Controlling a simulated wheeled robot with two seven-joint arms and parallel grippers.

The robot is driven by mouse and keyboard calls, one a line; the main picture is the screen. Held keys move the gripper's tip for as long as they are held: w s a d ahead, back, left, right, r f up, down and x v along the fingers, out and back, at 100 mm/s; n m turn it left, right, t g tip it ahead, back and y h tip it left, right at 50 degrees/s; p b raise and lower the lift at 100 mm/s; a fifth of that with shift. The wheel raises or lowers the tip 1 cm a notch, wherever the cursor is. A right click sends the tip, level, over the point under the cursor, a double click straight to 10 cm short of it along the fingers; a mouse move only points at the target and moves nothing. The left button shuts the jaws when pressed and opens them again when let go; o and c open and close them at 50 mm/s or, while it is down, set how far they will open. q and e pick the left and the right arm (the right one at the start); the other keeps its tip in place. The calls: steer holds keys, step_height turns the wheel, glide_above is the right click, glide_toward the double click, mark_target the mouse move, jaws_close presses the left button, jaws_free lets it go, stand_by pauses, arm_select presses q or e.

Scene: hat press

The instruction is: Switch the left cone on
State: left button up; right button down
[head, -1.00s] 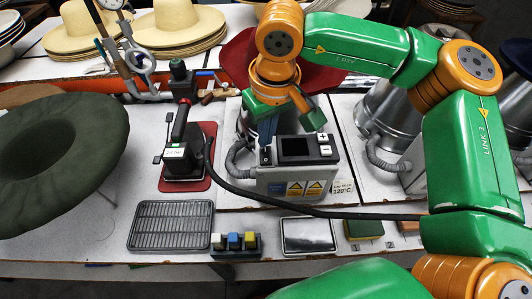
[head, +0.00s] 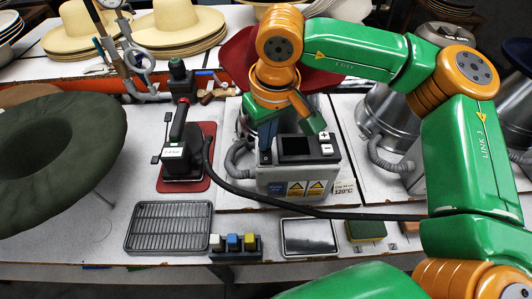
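The left cone's grey control box (head: 270,184) stands at the middle of the table. It has a dark screen (head: 296,146), plus and minus buttons (head: 326,143) and warning labels. A small dark switch spot at the left of its top is now covered by my fingertips. My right gripper (head: 266,152) points down there with its blue fingertips at or just above the box top; contact is unclear. Whether the fingers are apart is also unclear. The cone behind is mostly hidden by my arm and a red hat (head: 237,58). My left gripper is not in view.
A black iron (head: 182,158) stands on a red mat, its dark hose running right past the box front. A wire rack (head: 168,228), colored blocks (head: 234,243) and a metal tray (head: 309,237) lie in front. A green hat (head: 55,155) is at left, another metal cone (head: 390,115) at right.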

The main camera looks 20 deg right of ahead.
steer(key=shift+f, duration=0.1)
step_height(320, 180, up, 7)
steer(key=p, duration=0.5)
steer(key=shift+p, duration=0.4)
